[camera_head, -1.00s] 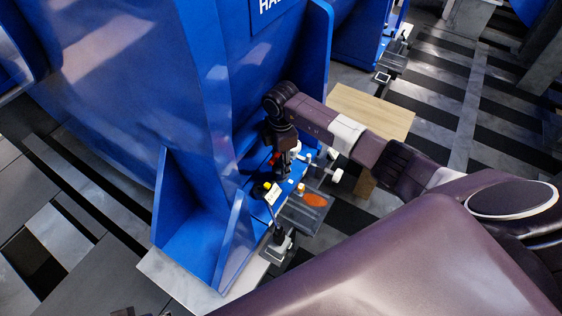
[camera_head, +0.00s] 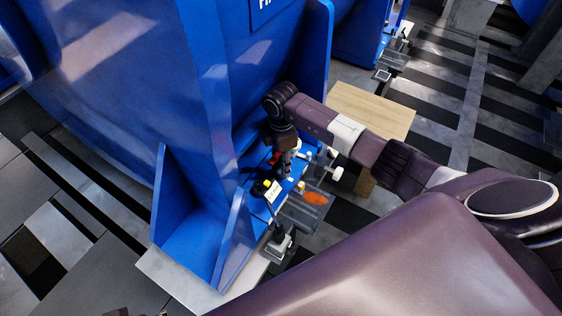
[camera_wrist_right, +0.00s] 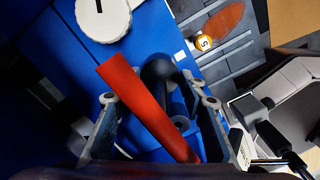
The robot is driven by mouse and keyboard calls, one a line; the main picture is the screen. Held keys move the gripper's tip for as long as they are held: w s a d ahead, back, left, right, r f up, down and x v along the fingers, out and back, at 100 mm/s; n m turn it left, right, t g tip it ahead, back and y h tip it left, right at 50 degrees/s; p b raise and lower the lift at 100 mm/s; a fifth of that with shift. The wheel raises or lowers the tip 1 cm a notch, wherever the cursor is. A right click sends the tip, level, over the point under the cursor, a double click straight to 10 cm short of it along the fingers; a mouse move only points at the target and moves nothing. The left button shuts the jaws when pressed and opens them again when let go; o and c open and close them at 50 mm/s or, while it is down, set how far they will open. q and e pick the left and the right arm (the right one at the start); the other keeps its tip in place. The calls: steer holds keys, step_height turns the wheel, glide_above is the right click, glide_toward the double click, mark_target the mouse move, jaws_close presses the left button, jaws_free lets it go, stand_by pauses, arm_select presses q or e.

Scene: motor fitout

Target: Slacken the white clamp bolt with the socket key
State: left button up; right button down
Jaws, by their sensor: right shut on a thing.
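My right gripper (camera_head: 284,168) is low over the blue ledge at the foot of the big blue housing. In the right wrist view its two fingers (camera_wrist_right: 159,110) stand on either side of the socket key, whose red bar (camera_wrist_right: 140,95) runs diagonally between them. The gripper is shut on the key. A black round part (camera_wrist_right: 160,72) shows beside the red bar; its lower end is hidden. A white round slotted head (camera_wrist_right: 103,16), perhaps the clamp bolt, lies at the top left, apart from the fingers. My left gripper is not in view.
A grey tray (camera_head: 297,214) with an orange-red oval patch (camera_head: 315,199) is beside the ledge. White knobs (camera_head: 336,174) stick out at the ledge. A wooden surface (camera_head: 372,108) lies behind my right arm.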

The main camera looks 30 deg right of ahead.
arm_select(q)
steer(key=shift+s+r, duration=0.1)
arm_select(e)
steer(key=shift+f, duration=0.1)
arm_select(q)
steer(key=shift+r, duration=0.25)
arm_select(e)
steer(key=shift+n, duration=1.4)
steer(key=shift+w+n, duration=0.1)
steer(key=shift+n, duration=1.3)
